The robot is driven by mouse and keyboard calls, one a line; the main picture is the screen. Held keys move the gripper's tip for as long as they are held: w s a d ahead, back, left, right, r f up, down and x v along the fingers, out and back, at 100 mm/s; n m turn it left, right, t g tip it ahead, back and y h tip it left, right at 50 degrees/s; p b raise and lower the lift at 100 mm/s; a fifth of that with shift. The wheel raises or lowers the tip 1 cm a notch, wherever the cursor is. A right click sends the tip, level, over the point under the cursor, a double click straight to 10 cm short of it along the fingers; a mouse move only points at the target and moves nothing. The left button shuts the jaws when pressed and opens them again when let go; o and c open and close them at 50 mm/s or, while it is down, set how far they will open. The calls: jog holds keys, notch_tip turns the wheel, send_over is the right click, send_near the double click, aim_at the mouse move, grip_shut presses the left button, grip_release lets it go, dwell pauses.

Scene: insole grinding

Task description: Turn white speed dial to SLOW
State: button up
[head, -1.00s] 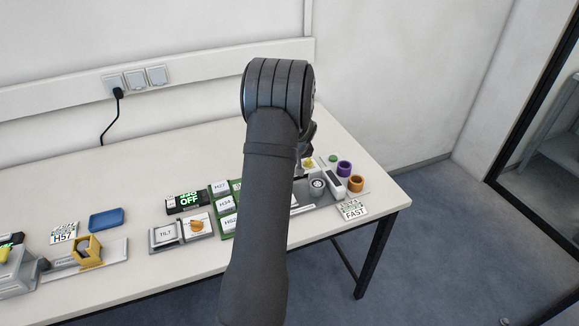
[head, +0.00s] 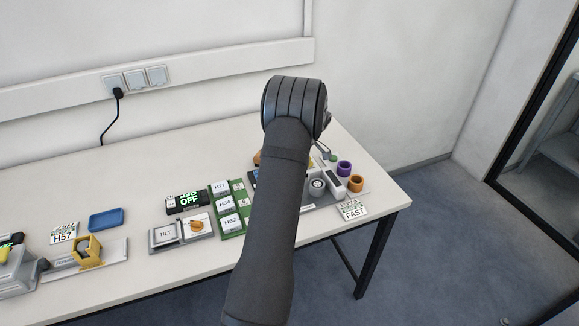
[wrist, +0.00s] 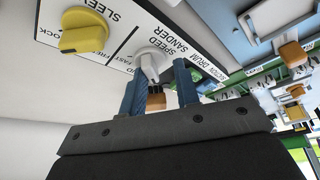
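The white speed dial (wrist: 150,62) shows in the wrist view on a white panel, beside the printed words "SPEED DRUM SANDER". Its pointed grip faces toward my gripper (wrist: 160,88). My two blue fingers are apart, with a visible gap between them. The dial appears between and just beyond the fingertips; I cannot tell whether they touch it. In the head view my arm hides the gripper and the dial.
A yellow knob (wrist: 84,32) sits close to the dial. Purple (head: 344,169) and orange (head: 355,183) cylinders stand near the table's right end. A green board (head: 232,226) with labelled blocks lies left of my arm.

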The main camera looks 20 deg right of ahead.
jog(key=shift+r, duration=0.1)
dwell(0.4)
jog(key=shift+r, duration=0.25)
notch_tip(320, 180, up, 6)
jog(key=shift+r, duration=0.2)
dwell(0.3)
